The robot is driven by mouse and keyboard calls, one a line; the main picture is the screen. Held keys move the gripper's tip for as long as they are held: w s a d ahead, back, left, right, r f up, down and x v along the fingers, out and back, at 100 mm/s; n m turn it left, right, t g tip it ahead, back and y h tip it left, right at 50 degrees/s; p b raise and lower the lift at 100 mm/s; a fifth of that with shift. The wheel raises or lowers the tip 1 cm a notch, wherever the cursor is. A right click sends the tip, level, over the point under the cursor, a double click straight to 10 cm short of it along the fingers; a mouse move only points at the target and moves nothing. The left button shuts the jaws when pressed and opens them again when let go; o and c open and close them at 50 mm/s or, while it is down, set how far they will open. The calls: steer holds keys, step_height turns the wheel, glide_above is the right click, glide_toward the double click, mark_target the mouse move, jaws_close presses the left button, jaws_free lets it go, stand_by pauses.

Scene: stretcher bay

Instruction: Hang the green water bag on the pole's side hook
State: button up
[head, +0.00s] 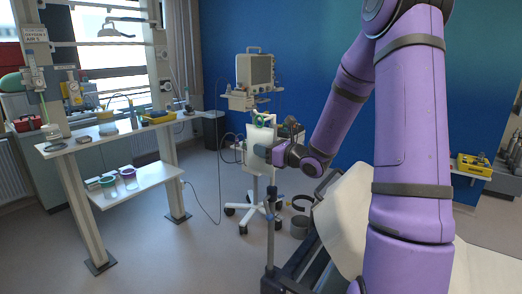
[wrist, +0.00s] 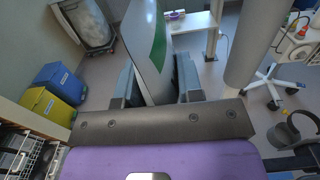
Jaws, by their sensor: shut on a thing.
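A pale, flat bag (head: 259,141) with green at its top hangs upright at my gripper (head: 267,153) in the head view. In the wrist view the bag (wrist: 143,40) shows a green band and stands between the two fingers of my gripper (wrist: 158,82), which are shut on it. A thick grey pole (wrist: 246,45) rises to the right of the bag in the wrist view, apart from it. I cannot make out the side hook in either view.
A wheeled stand with a monitor (head: 255,69) is behind the bag. The stretcher (head: 348,215) lies below my arm. A bench (head: 120,128) with small items is at the left. Blue and yellow bins (wrist: 58,82) show in the wrist view. The floor at left centre is clear.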

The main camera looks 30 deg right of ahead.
steer(key=shift+w+d+f, duration=0.15)
steer(key=shift+w+d, duration=0.05)
steer(key=shift+d, duration=0.3)
steer(key=shift+w+d+f, duration=0.15)
steer(key=shift+d+f, duration=0.05)
steer(key=shift+d, duration=0.3)
steer(key=shift+w+d+f, duration=0.15)
steer(key=shift+w+d, duration=0.05)
steer(key=shift+d, duration=0.3)
steer(key=o, duration=1.2)
steer(key=shift+c, duration=0.2)
steer(key=v, duration=1.1)
steer(key=shift+a, duration=0.15)
